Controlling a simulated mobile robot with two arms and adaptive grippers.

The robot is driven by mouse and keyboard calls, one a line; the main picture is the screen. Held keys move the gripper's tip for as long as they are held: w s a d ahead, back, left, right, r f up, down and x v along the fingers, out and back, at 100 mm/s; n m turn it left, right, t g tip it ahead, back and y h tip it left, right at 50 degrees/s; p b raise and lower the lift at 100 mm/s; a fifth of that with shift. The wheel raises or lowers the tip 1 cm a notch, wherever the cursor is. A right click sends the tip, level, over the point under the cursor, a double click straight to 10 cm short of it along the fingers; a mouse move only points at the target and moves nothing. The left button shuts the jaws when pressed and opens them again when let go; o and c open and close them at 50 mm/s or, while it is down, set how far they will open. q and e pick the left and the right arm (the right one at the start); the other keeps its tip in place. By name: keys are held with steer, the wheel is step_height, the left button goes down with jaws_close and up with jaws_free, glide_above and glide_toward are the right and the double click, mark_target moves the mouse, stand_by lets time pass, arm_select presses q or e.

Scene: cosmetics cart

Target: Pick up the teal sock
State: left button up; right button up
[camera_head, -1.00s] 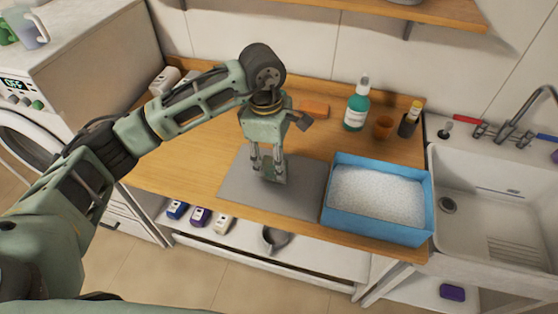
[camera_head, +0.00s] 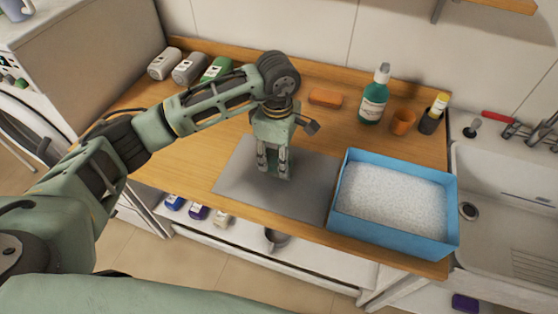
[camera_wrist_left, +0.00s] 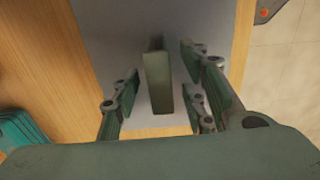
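My left gripper (camera_head: 273,172) points down over the grey mat (camera_head: 305,190) on the wooden counter. Its fingers stand apart in the left wrist view (camera_wrist_left: 158,90). A narrow grey-green slab (camera_wrist_left: 158,82) shows between the fingers with gaps on both sides; I cannot tell whether it is part of the gripper or a separate thing. I cannot make out a teal sock for sure. A ribbed teal thing (camera_wrist_left: 18,128) is partly in view at the lower left of the wrist view, off the mat. My right gripper is not in view.
A blue tray of white granules (camera_head: 350,217) stands right of the mat. Behind it are a green bottle (camera_head: 374,100), an orange cup (camera_head: 402,122) and an orange block (camera_head: 325,98). A sink (camera_head: 515,200) is at right.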

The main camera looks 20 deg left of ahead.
arm_select(q)
steer(key=f+p, duration=0.1)
steer(key=f, duration=0.1)
steer(key=f+p, duration=0.1)
steer(key=shift+d+f, duration=0.2)
steer(key=shift+f, duration=0.65)
jaws_close()
